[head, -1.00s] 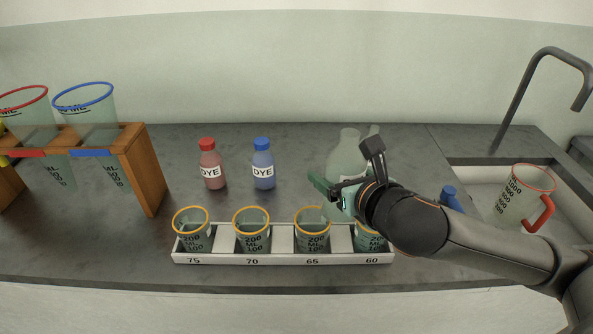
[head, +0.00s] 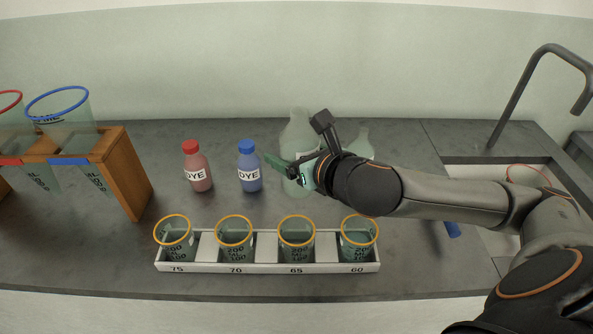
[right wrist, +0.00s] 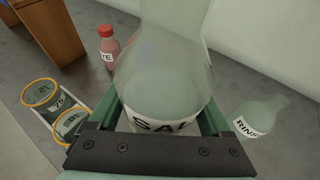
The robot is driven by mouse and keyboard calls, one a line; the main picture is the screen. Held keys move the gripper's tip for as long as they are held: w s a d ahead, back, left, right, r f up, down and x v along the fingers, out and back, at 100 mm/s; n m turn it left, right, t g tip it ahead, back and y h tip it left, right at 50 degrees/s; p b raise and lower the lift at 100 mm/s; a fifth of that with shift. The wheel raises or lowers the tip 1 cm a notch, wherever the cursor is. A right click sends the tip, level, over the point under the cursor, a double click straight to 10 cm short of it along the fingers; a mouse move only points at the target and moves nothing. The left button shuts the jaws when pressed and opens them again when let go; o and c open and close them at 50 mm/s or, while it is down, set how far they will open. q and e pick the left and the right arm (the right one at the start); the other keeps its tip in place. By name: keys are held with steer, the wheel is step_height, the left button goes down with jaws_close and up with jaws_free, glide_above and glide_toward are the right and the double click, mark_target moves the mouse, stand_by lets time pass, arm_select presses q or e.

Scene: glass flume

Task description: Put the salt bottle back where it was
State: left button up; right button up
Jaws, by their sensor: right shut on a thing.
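The salt bottle (head: 298,132) is a clear, pale glass bottle at the back middle of the counter in the head view. It also fills the middle of the right wrist view (right wrist: 165,75), upright, with part of its "SAL" label showing. My right gripper (head: 292,172) is shut on its lower body. My left gripper is not in view.
A red dye bottle (head: 197,168) and a blue dye bottle (head: 249,168) stand left of the salt bottle. A white tray (head: 268,267) with several yellow-rimmed beakers lies in front. A wooden rack (head: 126,170) is at left, a sink (head: 480,178) at right.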

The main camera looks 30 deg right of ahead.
steer(key=w+d+f+b, duration=0.2)
steer(key=w+f, duration=0.1)
steer(key=f, duration=0.1)
steer(key=w+d+f+b, duration=0.3)
steer(key=w+f, duration=0.1)
steer(key=w+d+f+b, duration=0.2)
steer(key=w+f+b, duration=0.1)
steer(key=f, duration=0.1)
steer(key=shift+w+d+f, duration=0.25)
steer(key=shift+d, duration=0.15)
steer(key=shift+f, duration=0.15)
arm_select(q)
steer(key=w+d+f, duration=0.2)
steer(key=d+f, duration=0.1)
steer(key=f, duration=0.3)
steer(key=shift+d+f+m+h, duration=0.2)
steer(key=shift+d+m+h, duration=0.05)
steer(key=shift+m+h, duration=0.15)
